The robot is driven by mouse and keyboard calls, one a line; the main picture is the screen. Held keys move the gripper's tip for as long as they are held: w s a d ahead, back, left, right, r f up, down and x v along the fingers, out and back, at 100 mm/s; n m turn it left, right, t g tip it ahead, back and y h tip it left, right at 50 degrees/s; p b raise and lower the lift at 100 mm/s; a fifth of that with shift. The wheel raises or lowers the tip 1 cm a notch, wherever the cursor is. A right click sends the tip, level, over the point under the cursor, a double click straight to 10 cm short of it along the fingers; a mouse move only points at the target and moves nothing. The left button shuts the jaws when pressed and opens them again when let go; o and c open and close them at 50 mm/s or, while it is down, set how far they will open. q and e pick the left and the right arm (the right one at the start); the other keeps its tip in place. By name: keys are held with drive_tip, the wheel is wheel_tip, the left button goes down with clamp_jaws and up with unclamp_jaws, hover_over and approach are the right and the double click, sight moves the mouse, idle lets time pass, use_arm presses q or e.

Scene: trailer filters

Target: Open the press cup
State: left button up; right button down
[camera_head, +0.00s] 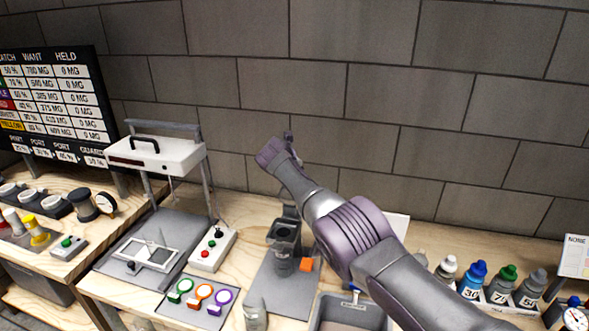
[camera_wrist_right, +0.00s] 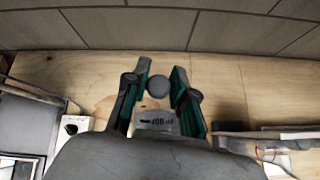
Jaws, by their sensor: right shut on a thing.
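The press (camera_head: 284,236), a dark grey device with a round cup-like part, stands on a grey mat on the wooden bench in the head view. My right arm crosses in front of its right side and hides part of it. My right gripper (camera_head: 276,150) is high above the press, in front of the block wall. In the wrist view my right gripper (camera_wrist_right: 160,88) has its two dark green fingers on either side of a round grey knob (camera_wrist_right: 158,87) and is shut on it. A grey labelled part (camera_wrist_right: 158,122) shows below the knob. My left gripper is not in view.
An orange block (camera_head: 306,265) lies beside the press. A button box (camera_head: 212,250) and a white-topped frame machine (camera_head: 155,153) stand to the left. Several capped bottles (camera_head: 472,279) stand at right. A grey bin (camera_head: 345,312) is at the front.

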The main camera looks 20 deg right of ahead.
drive_tip(key=shift+a+f, duration=0.15)
drive_tip(key=shift+f, duration=0.1)
drive_tip(key=c, duration=1.1)
unclamp_jaws()
drive_tip(key=shift+o, duration=0.4)
drive_tip(key=shift+a, duration=0.1)
drive_tip(key=shift+r, duration=0.1)
drive_tip(key=shift+s+a+r, duration=0.15)
drive_tip(key=shift+s+r, duration=0.05)
drive_tip(key=shift+r, duration=0.15)
drive_tip(key=shift+v, duration=0.9)
drive_tip(key=v, duration=0.9)
